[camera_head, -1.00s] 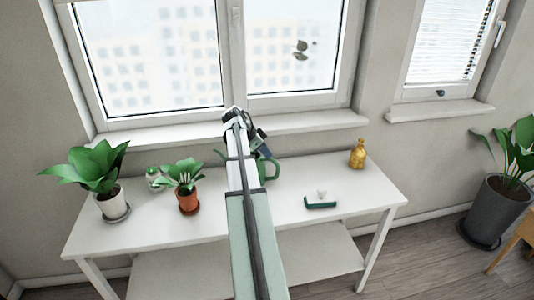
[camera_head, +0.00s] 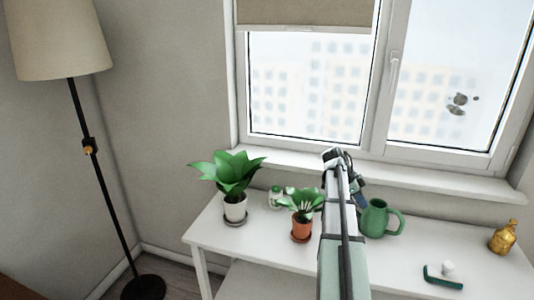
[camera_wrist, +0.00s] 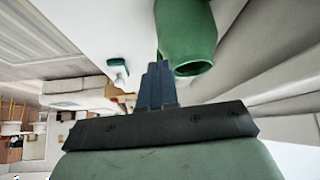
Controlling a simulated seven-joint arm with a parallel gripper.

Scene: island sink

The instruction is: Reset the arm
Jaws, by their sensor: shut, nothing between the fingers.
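My arm reaches out over the white table from the bottom of the head view. My gripper (camera_head: 362,200) hangs from its far end, small and partly hidden by the arm, just left of a green watering can or jug (camera_head: 378,220). In the wrist view, the dark blue fingers of my gripper (camera_wrist: 156,66) are together with nothing between them. The green jug (camera_wrist: 186,35) is close beside the fingertips there; I cannot tell whether they touch.
On the white table (camera_head: 262,250) stand a plant in a white pot (camera_head: 235,208), a plant in a terracotta pot (camera_head: 301,229), a small green-and-white item (camera_head: 276,197), a green brush (camera_head: 443,277) and a gold bottle (camera_head: 503,238). A floor lamp (camera_head: 92,160) stands left. The window is behind.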

